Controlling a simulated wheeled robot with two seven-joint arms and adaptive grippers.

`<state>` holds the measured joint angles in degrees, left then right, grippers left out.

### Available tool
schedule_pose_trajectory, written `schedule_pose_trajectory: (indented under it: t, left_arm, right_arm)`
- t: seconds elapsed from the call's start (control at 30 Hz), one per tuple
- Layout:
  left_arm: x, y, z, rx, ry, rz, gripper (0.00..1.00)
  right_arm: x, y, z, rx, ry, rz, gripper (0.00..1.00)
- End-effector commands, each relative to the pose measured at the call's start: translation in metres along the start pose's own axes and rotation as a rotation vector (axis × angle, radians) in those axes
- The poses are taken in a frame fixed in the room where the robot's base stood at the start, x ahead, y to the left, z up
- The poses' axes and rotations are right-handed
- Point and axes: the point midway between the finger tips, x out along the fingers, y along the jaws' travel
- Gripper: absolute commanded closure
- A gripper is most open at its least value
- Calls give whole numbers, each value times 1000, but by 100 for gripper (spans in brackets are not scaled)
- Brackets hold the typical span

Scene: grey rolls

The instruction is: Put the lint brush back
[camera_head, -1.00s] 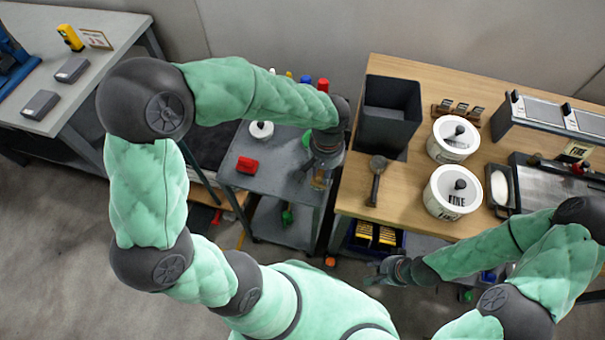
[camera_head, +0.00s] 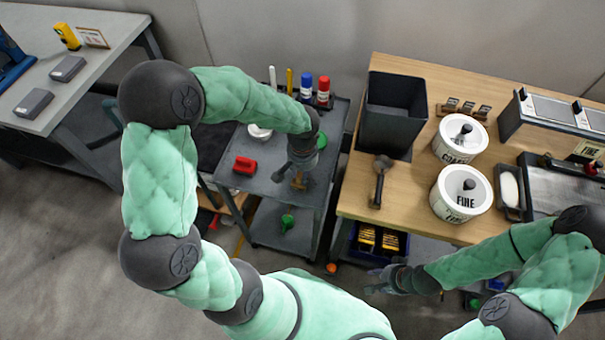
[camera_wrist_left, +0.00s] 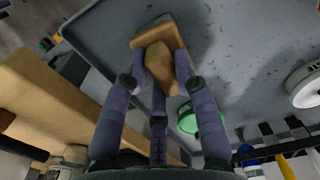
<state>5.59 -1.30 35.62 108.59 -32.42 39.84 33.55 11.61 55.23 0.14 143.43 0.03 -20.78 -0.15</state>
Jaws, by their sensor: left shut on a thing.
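The lint brush, a tan wooden piece with a crosswise block at its end, shows in the left wrist view (camera_wrist_left: 160,62) between the fingers of my left gripper (camera_wrist_left: 158,95). In the head view the brush (camera_head: 299,181) is a small brown shape at the fingertips of my left gripper (camera_head: 289,176), over the grey cart top (camera_head: 262,190). The gripper is shut on the brush. I cannot tell whether the brush touches the cart top. My right gripper (camera_head: 380,281) is low in front of the wooden bench; its fingers are too small to read.
The cart holds a red block (camera_head: 244,165), a white round container (camera_head: 260,132), a green round item (camera_wrist_left: 200,118), and blue (camera_head: 306,88) and red (camera_head: 323,91) bottles. The wooden bench (camera_head: 400,205) bears a black bin (camera_head: 392,125) and a dark scoop (camera_head: 380,180).

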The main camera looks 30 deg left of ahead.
Motion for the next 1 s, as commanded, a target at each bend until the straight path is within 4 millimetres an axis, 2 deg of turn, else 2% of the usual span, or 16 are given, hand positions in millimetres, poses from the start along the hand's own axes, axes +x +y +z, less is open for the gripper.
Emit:
schedule_pose_trajectory:
  t: [0.33, 0.37, 0.4, 0.43, 0.83, 1.0]
  left_arm:
    - [3, 0, -1, -1, 2, 0, 100]
    - [2, 0, 0, -1, 1, 0, 62]
    - [2, 0, 0, -1, 1, 0, 51]
    - [2, 0, 0, -1, 1, 0, 47]
    - [-2, 0, 0, -1, 1, 0, 47]
    - [-26, 0, -1, -2, 5, 1, 47]
  right_arm:
    - [3, 1, 0, 0, 0, 0, 60]
    - [2, 1, 0, 0, 0, 0, 60]
    - [2, 0, 0, 0, 0, 0, 60]
    - [1, 0, 0, 0, 0, 0, 60]
    - [-2, 0, 0, 0, 0, 0, 60]
    - [-11, -4, 0, 0, 0, 0, 60]
